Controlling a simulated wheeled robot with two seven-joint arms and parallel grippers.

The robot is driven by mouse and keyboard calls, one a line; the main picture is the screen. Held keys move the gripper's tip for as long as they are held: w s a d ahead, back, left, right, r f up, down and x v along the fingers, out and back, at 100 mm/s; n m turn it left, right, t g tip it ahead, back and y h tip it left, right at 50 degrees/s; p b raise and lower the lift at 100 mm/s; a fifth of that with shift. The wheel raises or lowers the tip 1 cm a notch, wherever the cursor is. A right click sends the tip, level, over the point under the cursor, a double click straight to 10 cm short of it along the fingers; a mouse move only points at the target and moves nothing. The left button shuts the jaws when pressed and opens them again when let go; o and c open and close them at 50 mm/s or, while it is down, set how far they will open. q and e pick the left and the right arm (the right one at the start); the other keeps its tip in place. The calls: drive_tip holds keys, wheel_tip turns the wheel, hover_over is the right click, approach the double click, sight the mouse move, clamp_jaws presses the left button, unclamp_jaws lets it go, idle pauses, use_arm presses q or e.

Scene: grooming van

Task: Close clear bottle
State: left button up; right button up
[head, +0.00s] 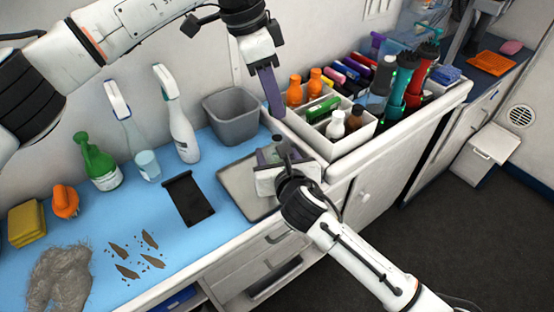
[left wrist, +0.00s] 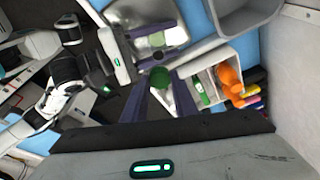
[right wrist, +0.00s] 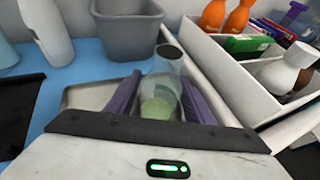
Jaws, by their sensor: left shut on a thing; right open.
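The clear bottle (right wrist: 160,85) stands upright with pale green liquid inside and a dark round mouth at its top. My right gripper (right wrist: 150,95) is open, its purple fingers on either side of the bottle; I cannot tell if they touch it. In the head view the bottle (head: 269,156) is partly hidden by my right gripper (head: 272,160). My left gripper (head: 273,110) is up and behind the bottle, pointing down. In the left wrist view its fingers are shut on a dark green round cap (left wrist: 160,77). The cap is hidden in the head view.
A metal tray (head: 236,190) lies under the bottle area. A grey bin (head: 232,115) stands behind it. A white divided organizer (head: 340,150) with several bottles is close on the right. Spray bottles (head: 180,130) and a black dustpan-like piece (head: 188,198) are to the left.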

drive_tip(key=shift+w+a+f, duration=0.15)
drive_tip(key=shift+w+f, duration=0.1)
drive_tip(key=shift+w, duration=0.35)
clamp_jaws()
use_arm(q)
hover_over(277, 138)
drive_tip(key=shift+a+f, duration=0.2)
drive_tip(key=shift+f, duration=1.05)
drive_tip(key=shift+a+f, duration=0.15)
drive_tip(key=shift+f, duration=1.1)
drive_tip(key=shift+f, duration=0.85)
drive_tip(key=shift+f, duration=0.6)
